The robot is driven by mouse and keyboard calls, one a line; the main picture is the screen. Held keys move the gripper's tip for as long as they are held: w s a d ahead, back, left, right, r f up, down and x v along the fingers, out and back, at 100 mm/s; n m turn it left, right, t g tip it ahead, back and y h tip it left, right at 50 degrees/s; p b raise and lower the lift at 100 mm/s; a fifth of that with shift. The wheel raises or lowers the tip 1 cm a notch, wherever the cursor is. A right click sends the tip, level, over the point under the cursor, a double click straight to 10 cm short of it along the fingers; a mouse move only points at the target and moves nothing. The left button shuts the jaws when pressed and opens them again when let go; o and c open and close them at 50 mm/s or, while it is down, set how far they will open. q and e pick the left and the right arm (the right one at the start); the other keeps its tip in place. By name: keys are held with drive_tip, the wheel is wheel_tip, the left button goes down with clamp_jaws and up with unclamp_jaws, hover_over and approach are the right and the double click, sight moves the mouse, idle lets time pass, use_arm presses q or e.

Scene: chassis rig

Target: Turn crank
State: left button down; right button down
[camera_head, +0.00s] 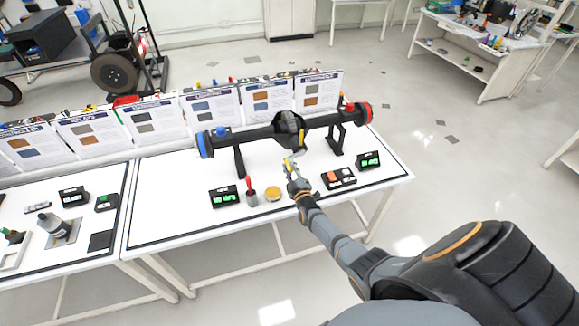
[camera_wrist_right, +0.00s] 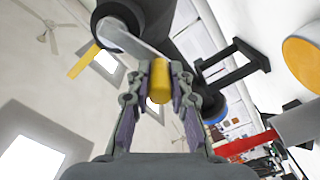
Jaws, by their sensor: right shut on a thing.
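A black axle rig (camera_head: 255,133) stands on the white table, with a blue left end (camera_head: 205,144), a red right end (camera_head: 361,113) and a bulky middle housing (camera_head: 289,127). A silver crank arm (camera_wrist_right: 138,45) comes off the housing and ends in a yellow crank handle (camera_wrist_right: 159,90). My right gripper (camera_head: 290,170) reaches the front of the housing. In the wrist view its two fingers (camera_wrist_right: 160,84) are shut around the yellow handle. A second yellow piece (camera_wrist_right: 84,62) sits beside the housing. My left gripper is not in view.
In front of the rig are a red-handled tool (camera_head: 250,191), a yellow round piece (camera_head: 273,194), a black box with green display (camera_head: 223,196) and a button box (camera_head: 338,178). Information boards (camera_head: 215,107) line the back edge. The table's front edge (camera_head: 260,223) is near.

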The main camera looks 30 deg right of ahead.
drive_tip(key=shift+s+f, duration=0.1)
drive_tip(key=shift+f, duration=0.2)
drive_tip(key=c, duration=1.2)
unclamp_jaws()
drive_tip(key=shift+r, duration=0.1)
drive_tip(key=shift+s+a, duration=0.1)
drive_tip(key=shift+s, duration=0.3)
drive_tip(key=v, duration=1.1)
drive_tip(key=shift+a, duration=0.1)
